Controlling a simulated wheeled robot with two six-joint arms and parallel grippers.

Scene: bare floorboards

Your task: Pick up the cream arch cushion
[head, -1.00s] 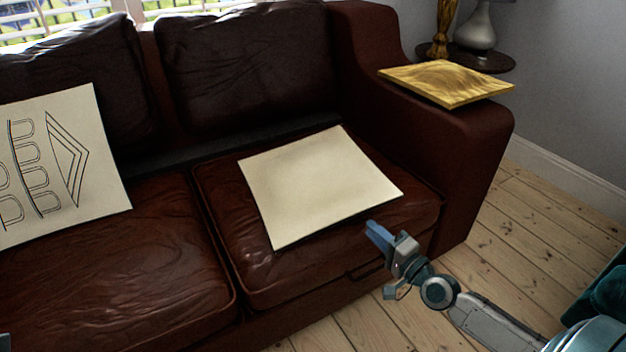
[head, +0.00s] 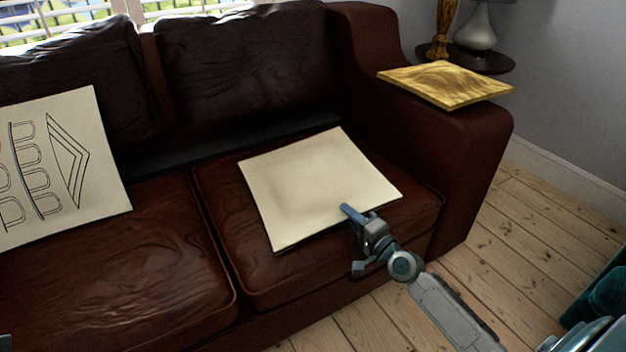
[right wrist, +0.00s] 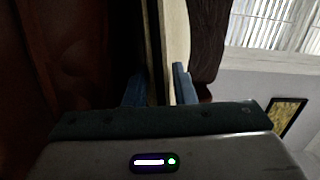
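A flat, square cream cushion (head: 310,180) with a plain top lies on the right seat of the brown leather sofa. Another cream cushion (head: 62,165), printed with dark arches and nested angled lines, leans on the left seat. My right gripper (head: 353,238) is at the plain cushion's front edge, with one blue finger over its top. In the right wrist view, the fingers (right wrist: 160,84) are apart, with a cream edge (right wrist: 176,40) showing between and beyond them. Contact cannot be told.
A gold patterned square cushion (head: 445,83) lies on the sofa's right armrest (head: 470,130). Behind it, a lamp (head: 477,32) stands on a dark round side table (head: 495,63). Bare floorboards (head: 500,240) lie right of the sofa. A teal object (head: 605,290) is at the lower right.

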